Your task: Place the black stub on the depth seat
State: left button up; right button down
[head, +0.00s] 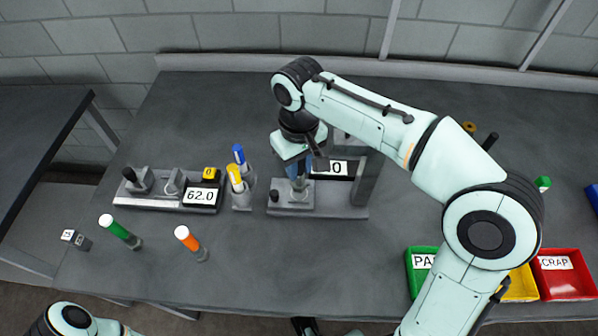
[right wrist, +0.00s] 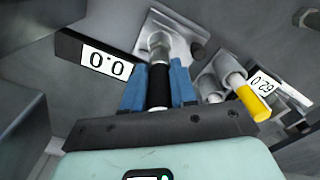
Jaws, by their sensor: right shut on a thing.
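My right gripper (head: 297,165) points down over the grey depth gauge base (head: 325,211). Its blue fingers are shut on the black stub (right wrist: 159,86), which stands between them in the right wrist view. A grey metal cylinder (right wrist: 158,43) shows at the stub's far end, over the pale block of the depth seat (right wrist: 178,42). I cannot tell whether stub and seat touch. The gauge display (head: 337,168) reads 0.0 in the right wrist view (right wrist: 106,64); the arm partly hides it in the head view. My left gripper is not in view.
Left of the gauge is a fixture with a 62.0 display (head: 201,196). Yellow-topped (head: 236,178) and blue-topped (head: 239,155) tools stand between them. Green (head: 119,231) and orange (head: 190,242) handled tools are at front left. Green (head: 421,270) and red (head: 564,274) bins stand at right.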

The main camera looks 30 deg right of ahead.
jog(key=shift+f, duration=1.15)
jog(key=c, duration=0.9)
grip_release()
jog(key=shift+f, duration=0.15)
notch_tip(320, 180, up, 12)
jog(key=p, duration=0.3)
jog(key=shift+r, duration=0.2)
jog(key=shift+f, duration=0.1)
